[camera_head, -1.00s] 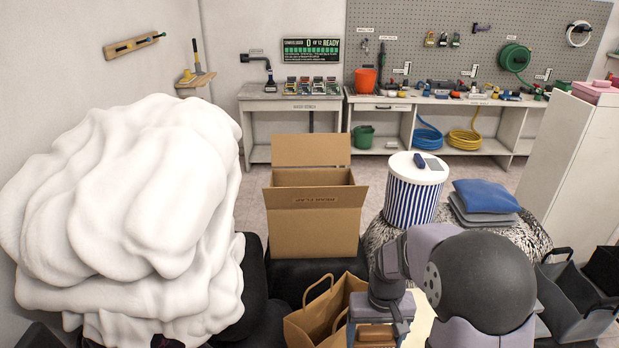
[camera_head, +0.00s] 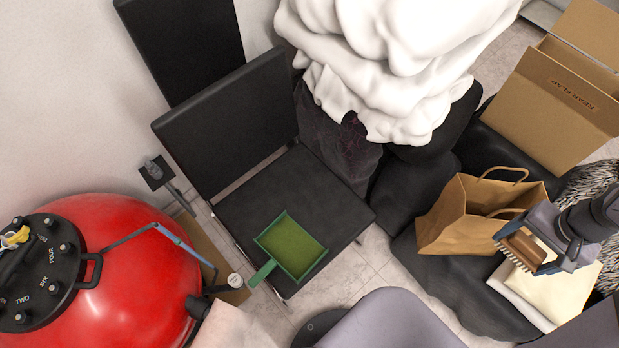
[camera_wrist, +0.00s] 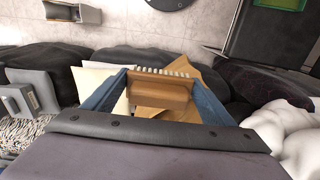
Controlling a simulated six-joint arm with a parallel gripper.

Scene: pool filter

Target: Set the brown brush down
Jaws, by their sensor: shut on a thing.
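The brown brush (camera_head: 522,247) has a wooden back and pale bristles. My gripper (camera_head: 544,256) is shut on it and holds it in the air beside the brown paper bag, at the right of the head view. In the wrist view the brush (camera_wrist: 160,92) lies across between the two blue fingers of my gripper (camera_wrist: 158,95), bristles toward the top of the picture. Cream cloths (camera_head: 555,290) lie below it on a dark lumpy seat; whether the brush touches anything is not clear.
The paper bag (camera_head: 450,222) stands open just left of the gripper. A cardboard box (camera_head: 550,115) is behind it. A black chair (camera_head: 240,215) holds a green tray (camera_head: 290,248). A red filter tank (camera_head: 130,265) stands at far left. A white foamy heap (camera_head: 385,75) is at the top.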

